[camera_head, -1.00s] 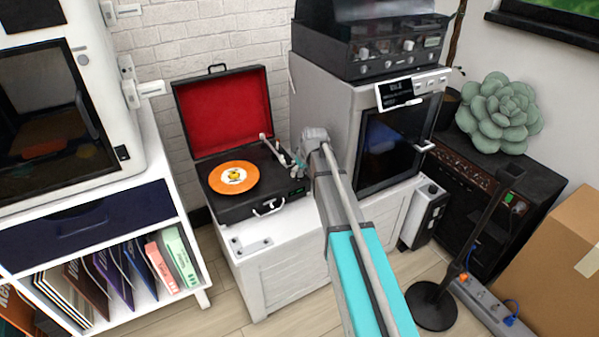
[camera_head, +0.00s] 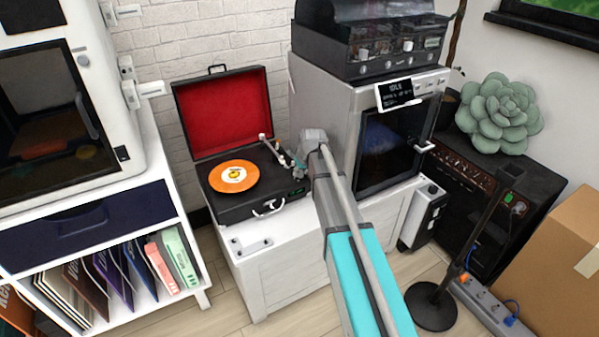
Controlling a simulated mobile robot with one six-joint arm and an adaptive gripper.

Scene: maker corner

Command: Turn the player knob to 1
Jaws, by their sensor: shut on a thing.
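The record player (camera_head: 250,205) is a black suitcase type with its red-lined lid (camera_head: 226,110) standing open. An orange record (camera_head: 233,176) lies on its platter, and the tonearm (camera_head: 272,148) is to the right of the record. A small green display (camera_head: 297,191) shows at the front right corner; I cannot read it. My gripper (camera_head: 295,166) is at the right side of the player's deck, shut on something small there. The player knob is hidden behind the gripper and arm, so I cannot see its setting.
The player stands on a white cabinet (camera_head: 285,283). A grey machine (camera_head: 330,95) with a dark glass door stands close to the right of my arm. A white shelf unit (camera_head: 187,221) is at the left. Bare floor shows between shelf and cabinet.

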